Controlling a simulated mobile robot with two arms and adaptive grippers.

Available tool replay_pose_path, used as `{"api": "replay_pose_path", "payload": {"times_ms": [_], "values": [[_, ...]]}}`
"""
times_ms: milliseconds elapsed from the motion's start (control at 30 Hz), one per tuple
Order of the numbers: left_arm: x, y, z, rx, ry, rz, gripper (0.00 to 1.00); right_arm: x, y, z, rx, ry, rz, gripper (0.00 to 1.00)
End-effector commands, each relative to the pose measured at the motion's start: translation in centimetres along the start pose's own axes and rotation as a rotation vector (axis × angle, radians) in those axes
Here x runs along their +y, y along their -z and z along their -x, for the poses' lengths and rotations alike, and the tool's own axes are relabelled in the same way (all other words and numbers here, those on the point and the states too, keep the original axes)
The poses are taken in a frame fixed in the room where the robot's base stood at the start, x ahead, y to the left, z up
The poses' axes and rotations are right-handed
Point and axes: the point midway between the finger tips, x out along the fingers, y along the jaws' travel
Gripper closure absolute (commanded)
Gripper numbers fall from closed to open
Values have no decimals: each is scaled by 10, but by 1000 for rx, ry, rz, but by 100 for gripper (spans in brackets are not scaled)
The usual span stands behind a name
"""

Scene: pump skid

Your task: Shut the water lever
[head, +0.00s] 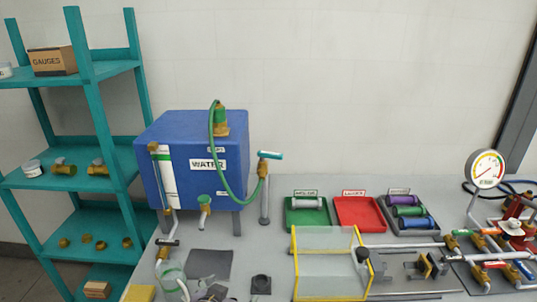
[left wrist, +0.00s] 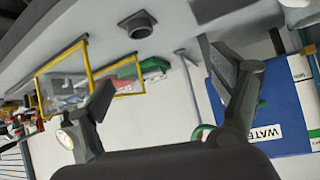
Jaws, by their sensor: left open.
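The blue WATER tank (head: 190,165) stands on legs at the back left. A teal-handled lever (head: 270,155) tops a grey post (head: 265,205) at its right. A green hose (head: 214,150) loops from the tank's top towards this post. A dark-handled valve (head: 168,243) sits on the pipe at the tank's front left. I cannot tell which handle is the water lever. My left gripper (left wrist: 165,75) is open and empty in the left wrist view, with the tank (left wrist: 285,105) beyond its right finger. Grey parts at the head view's bottom edge seem to be this gripper (head: 208,290). My right gripper is not in view.
A yellow-framed clear guard (head: 294,258) stands right of a black socket (head: 260,285). A green tray (head: 307,218), a red tray (head: 360,213) and a dark tray of rollers stand behind. Pipework with a gauge (head: 486,168) is at right; teal shelves (head: 70,180) at left.

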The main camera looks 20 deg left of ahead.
Motion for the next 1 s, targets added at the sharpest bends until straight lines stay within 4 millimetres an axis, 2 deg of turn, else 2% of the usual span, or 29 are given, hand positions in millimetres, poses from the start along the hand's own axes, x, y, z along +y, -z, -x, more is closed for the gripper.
{"api": "replay_pose_path", "payload": {"times_ms": [33,100,200,300,400,567,667,1000], "values": [[-5,44,-2,113,9,11,15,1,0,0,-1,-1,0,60],[-10,98,-1,256,13,33,15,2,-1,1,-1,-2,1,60],[-16,165,6,439,6,56,15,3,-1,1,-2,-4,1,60],[-19,213,16,571,-9,67,15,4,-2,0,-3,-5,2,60],[-20,238,23,643,-22,73,15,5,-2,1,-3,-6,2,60],[-21,253,21,670,-27,76,15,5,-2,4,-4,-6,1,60],[-21,262,11,669,-26,76,15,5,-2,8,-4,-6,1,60],[-21,301,-39,667,-26,75,15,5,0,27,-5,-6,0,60]]}}
